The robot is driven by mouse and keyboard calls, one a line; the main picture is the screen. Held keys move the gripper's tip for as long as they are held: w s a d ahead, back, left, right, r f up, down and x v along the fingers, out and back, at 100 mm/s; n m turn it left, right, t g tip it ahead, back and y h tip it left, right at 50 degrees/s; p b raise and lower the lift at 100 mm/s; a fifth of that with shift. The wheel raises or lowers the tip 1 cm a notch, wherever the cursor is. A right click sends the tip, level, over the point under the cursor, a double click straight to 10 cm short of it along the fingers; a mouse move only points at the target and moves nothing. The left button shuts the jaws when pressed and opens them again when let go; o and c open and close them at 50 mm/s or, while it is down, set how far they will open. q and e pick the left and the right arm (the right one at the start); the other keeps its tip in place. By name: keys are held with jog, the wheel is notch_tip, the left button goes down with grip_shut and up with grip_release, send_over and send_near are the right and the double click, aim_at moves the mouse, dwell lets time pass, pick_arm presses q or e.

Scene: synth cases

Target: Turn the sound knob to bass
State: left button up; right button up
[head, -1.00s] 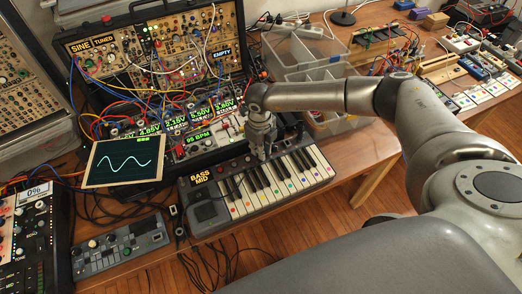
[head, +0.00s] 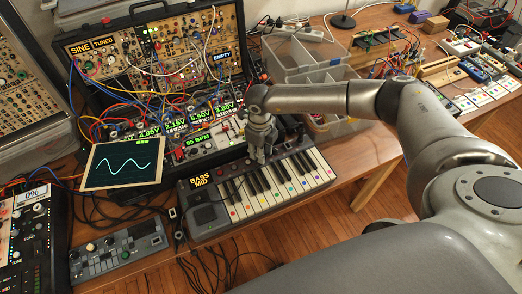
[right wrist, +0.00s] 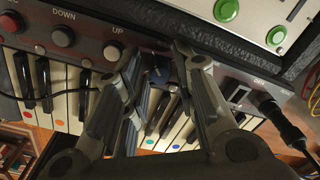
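The keyboard synth (head: 215,224) lies along the table's front edge, with coloured dots on its white keys. Its small label display (head: 199,180) reads "BASS" above "MID" in yellow. My right gripper (head: 257,159) points down over the keyboard's back panel, behind the keys. In the right wrist view its two fingers (right wrist: 158,55) stand apart, with a small dark blue piece (right wrist: 160,75), perhaps the sound knob, between them. I cannot tell whether they touch it. Round knobs (right wrist: 62,37) labelled "DOWN" and "UP" sit to the left. My left gripper is out of view.
A modular synth case (head: 165,50) with patch cables stands behind the keyboard. A screen (head: 122,165) with a sine wave and a grey control box (head: 120,250) are at left. Clear plastic bins (head: 300,55) stand behind my right arm. A plugged cable (right wrist: 275,110) is close on the right.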

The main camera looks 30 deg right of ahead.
notch_tip(320, 180, up, 12)
jog(key=shift+s+a, duration=0.15)
dwell(0.5)
dwell(0.3)
